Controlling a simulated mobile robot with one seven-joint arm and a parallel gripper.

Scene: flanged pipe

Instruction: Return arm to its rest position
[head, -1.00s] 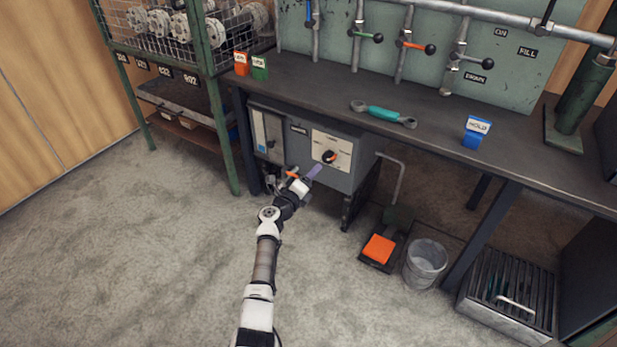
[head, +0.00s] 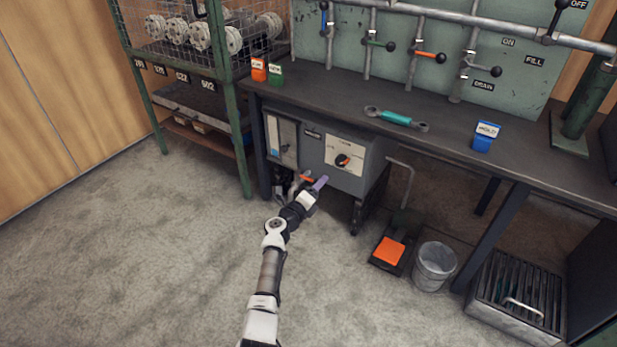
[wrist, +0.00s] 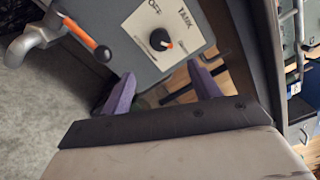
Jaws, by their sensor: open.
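My gripper (head: 318,186) is at the end of my extended arm, low in front of the grey control box under the bench. In the wrist view my gripper (wrist: 163,92) shows two purple fingers spread apart with nothing between them. The control box (head: 357,175) carries a rotary knob (head: 343,160), which also shows in the wrist view (wrist: 160,39) on a light panel marked OFF and TANK. The fingers look apart from the knob. An orange-handled valve lever (wrist: 82,33) on a pipe is at the upper left of the wrist view.
The workbench (head: 330,98) overhangs the box. A green rack (head: 240,125) with flanged pipes stands left. An orange pedal (head: 390,251), a bucket (head: 434,265) and a slatted metal box (head: 515,300) stand on the floor to the right. The floor at left is open.

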